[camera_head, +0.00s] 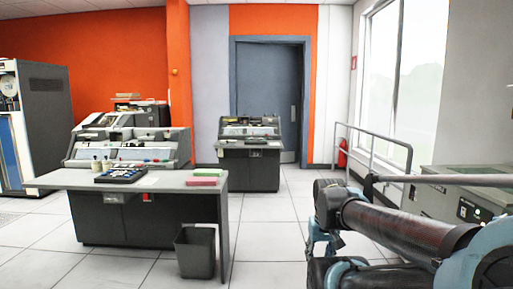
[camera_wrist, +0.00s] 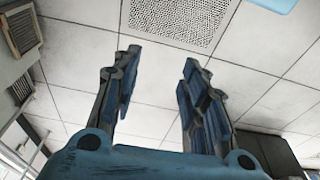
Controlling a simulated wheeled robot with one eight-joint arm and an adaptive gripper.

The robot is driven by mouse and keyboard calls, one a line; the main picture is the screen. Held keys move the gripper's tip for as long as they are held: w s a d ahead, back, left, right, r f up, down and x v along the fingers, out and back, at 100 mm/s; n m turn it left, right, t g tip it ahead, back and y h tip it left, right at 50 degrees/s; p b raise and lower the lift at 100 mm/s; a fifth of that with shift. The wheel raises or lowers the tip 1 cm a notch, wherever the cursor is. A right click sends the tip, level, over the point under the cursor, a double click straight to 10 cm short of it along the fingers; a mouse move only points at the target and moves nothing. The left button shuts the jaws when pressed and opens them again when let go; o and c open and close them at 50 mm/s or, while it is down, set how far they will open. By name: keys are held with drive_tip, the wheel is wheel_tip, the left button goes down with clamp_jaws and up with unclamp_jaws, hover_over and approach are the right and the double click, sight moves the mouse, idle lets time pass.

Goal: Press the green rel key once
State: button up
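I cannot make out a green rel key in either view. In the head view a grey desk machine (camera_head: 128,148) with a keyboard-like black unit (camera_head: 121,174) on its desk stands at the left. A second machine (camera_head: 250,130) stands further back at the centre; its small controls are too small to tell apart. My gripper (camera_head: 322,243) hangs at the lower right of the head view, well apart from both machines. In the wrist view my gripper (camera_wrist: 158,75) has its two blue-lined fingers spread, with nothing between them and only floor tiles beyond.
Pink and green card stacks (camera_head: 205,177) lie on the desk's right end. A grey waste bin (camera_head: 195,252) stands in front. A handrail (camera_head: 372,150) and a grey cabinet (camera_head: 450,205) are at the right. The tiled floor (camera_head: 285,215) between is clear.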

clamp_jaws()
idle(1.1)
